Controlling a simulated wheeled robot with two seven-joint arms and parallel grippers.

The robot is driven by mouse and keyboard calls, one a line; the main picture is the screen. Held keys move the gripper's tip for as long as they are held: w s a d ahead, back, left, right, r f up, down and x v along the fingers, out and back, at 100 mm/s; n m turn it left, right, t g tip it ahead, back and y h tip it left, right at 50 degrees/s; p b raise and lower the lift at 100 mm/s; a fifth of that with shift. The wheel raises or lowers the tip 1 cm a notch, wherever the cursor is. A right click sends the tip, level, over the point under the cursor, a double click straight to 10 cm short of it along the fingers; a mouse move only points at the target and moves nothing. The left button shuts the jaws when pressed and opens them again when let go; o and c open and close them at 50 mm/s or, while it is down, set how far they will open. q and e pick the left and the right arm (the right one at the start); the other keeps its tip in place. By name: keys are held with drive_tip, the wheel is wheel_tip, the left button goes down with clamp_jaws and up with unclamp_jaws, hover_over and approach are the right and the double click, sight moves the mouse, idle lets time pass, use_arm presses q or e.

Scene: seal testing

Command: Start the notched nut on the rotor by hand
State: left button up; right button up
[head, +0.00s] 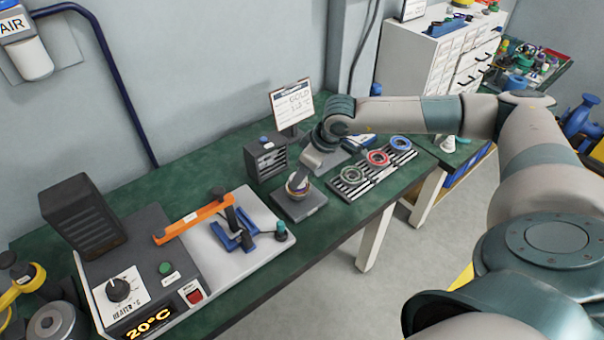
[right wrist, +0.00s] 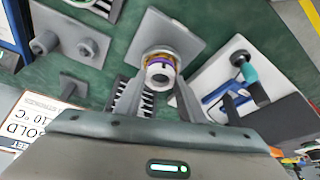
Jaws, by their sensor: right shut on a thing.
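The rotor (head: 297,187) stands on a grey square base (head: 300,206) near the table's front edge, with gold and purple bands showing. My right gripper (head: 302,174) reaches down over it from above and hides much of its top. In the right wrist view, my right gripper's fingers (right wrist: 157,84) stand either side of a pale ring, the notched nut (right wrist: 160,73), at the rotor's upper end. The gripper is shut on the nut. I cannot tell whether its thread has caught. My left gripper is not in view.
A dark box (head: 265,161) and a clipboard (head: 292,103) stand behind. A heater unit (head: 130,285), orange bar (head: 192,220) and blue fixture (head: 236,237) occupy the left.

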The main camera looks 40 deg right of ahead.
drive_tip(key=shift+f+b, duration=0.1)
drive_tip(key=shift+b, duration=0.25)
idle(0.9)
drive_tip(key=shift+s+a+f, duration=0.1)
drive_tip(key=shift+a+m+h+b, duration=0.1)
drive_tip(key=shift+m+h+b, duration=0.3)
drive_tip(key=shift+m+b, duration=0.6)
